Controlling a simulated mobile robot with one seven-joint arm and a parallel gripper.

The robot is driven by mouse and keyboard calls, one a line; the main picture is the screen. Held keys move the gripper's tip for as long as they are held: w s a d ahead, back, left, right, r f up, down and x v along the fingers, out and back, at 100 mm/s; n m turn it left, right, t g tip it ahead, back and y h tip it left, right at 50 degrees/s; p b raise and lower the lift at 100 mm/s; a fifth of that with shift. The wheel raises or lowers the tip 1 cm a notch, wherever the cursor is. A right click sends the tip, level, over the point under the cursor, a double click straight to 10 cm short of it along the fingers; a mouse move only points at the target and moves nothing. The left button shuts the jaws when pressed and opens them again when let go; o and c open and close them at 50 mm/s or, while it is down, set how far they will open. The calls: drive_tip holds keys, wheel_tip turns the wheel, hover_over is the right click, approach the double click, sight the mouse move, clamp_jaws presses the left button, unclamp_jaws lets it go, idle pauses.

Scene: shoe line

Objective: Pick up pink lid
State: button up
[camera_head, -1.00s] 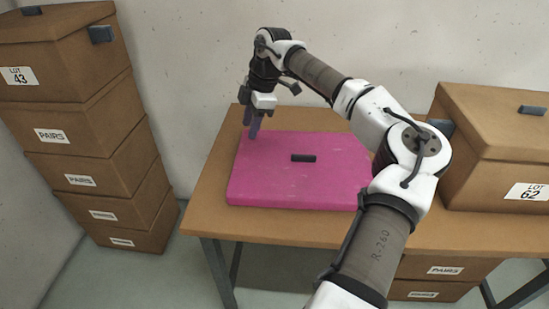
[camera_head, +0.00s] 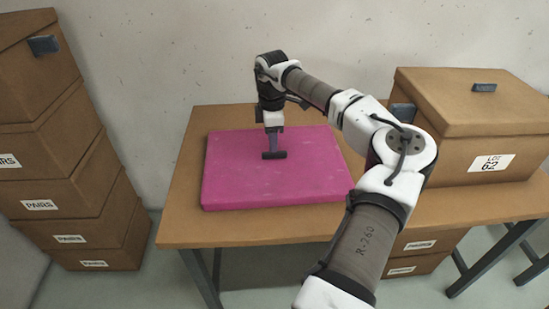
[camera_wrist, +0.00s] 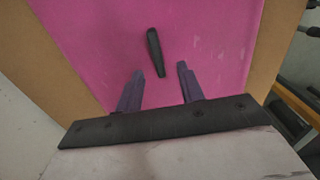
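The pink lid (camera_head: 232,185) lies flat on the wooden table in the head view, with a small dark bar handle (camera_head: 274,155) at its middle. In the wrist view the pink lid (camera_wrist: 90,35) fills most of the upper picture. Its dark handle (camera_wrist: 155,52) stands just beyond the fingertips, roughly between their lines. My gripper (camera_head: 271,150) points down over the lid near the handle. In the wrist view my gripper (camera_wrist: 160,70) has its two fingers apart with nothing between them.
The wooden table (camera_head: 180,215) has bare room along its front and left edges. A brown lidded box marked LOT 62 (camera_head: 440,145) stands on the right of the table. Stacked brown boxes (camera_head: 60,180) stand on the floor at the left.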

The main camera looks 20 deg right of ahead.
sight(275, 159)
drive_tip(key=f, duration=0.3)
drive_tip(key=f+p, duration=0.1)
drive_tip(key=shift+d+f, duration=0.35)
drive_tip(key=shift+f, duration=0.05)
clamp_jaws()
